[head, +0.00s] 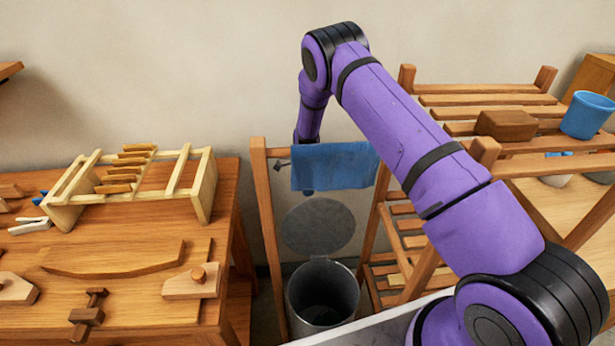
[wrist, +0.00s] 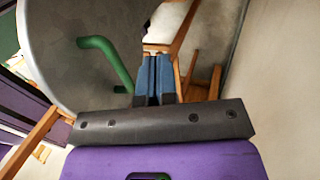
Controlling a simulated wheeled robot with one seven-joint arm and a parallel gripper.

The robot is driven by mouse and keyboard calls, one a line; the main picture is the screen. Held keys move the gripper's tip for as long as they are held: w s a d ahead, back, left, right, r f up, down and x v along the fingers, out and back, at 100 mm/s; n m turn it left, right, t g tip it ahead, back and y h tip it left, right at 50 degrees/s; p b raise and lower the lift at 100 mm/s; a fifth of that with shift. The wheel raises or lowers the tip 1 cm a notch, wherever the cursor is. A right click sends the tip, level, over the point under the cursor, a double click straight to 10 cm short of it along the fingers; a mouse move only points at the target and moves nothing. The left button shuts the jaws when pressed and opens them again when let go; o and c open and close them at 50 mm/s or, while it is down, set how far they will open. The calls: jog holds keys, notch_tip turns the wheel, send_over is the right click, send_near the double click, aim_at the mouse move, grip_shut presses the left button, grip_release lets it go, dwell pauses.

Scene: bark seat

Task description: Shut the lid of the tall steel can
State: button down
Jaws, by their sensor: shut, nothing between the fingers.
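The tall steel can (head: 345,290) stands on the floor between the workbench and the slatted rack, its dark mouth open. Its round grey lid (head: 318,226) is raised at the back of the can, with its inner face towards the head camera. In the wrist view the lid (wrist: 60,50) fills the upper left and shows a green handle (wrist: 112,62) on its outer face. My gripper (wrist: 155,60) is shut and empty, on the handle side behind the lid. I see no clear contact with the lid. In the head view the blue cloth hides most of the gripper.
A blue cloth (head: 335,168) hangs from a wooden rail above the lid. The workbench (head: 140,300) with tools and a wooden rack (head: 135,185) is at left. The slatted rack (head: 490,100) with a brown block (head: 506,125) and blue cup (head: 587,115) is at right. The wall is close behind.

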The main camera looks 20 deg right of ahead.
jog(key=s, duration=0.4)
jog(key=shift+a+f, duration=0.15)
jog(key=shift+a, duration=0.25)
